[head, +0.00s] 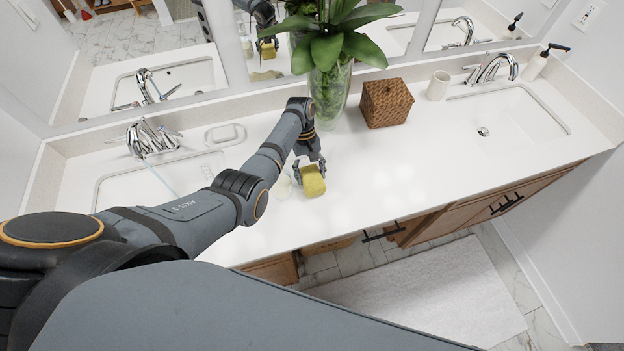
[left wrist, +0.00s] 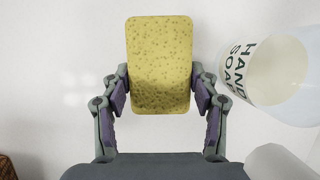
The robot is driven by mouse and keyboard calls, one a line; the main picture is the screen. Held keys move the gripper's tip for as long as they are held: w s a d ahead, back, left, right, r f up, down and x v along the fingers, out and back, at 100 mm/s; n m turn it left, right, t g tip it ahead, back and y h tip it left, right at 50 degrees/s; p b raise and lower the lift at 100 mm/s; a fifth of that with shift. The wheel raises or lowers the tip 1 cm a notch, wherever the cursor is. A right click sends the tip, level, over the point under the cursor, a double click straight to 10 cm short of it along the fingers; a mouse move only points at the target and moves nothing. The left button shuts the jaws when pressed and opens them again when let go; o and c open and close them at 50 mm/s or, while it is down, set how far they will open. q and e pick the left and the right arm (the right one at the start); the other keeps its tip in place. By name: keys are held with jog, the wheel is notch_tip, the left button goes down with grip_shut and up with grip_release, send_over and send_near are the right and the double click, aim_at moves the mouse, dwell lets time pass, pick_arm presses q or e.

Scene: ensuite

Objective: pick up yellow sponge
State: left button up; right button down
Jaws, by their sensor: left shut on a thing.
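The yellow sponge (head: 313,181) is between the fingers of my left gripper (head: 308,167), over the white counter. In the left wrist view the sponge (left wrist: 160,65) stands lengthwise between the two fingers (left wrist: 160,95), with the pads against its left and right sides. My left gripper is shut on it. I cannot tell whether the sponge still touches the counter. My right gripper is not in view.
A hand soap container (left wrist: 262,70) stands close beside the sponge. A plant in a glass vase (head: 331,90), a woven box (head: 385,103) and a white cup (head: 438,86) stand behind. Sinks lie left (head: 150,185) and right (head: 510,112).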

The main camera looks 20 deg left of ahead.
pick_arm(q)
jog(key=shift+r, duration=0.1)
jog(key=shift+r, duration=0.25)
jog(key=w+a+b, duration=0.1)
jog(key=w+b, duration=0.1)
jog(key=b, duration=0.1)
jog(key=w+a+b, duration=0.4)
jog(key=b, duration=0.1)
jog(key=shift+w+b, duration=0.35)
jog(key=shift+w, duration=0.05)
notch_tip(320, 180, up, 14)
jog(key=p, duration=0.8)
jog(key=shift+s+d+r, duration=0.15)
jog(key=shift+s+r, duration=0.05)
jog(key=shift+f, duration=0.1)
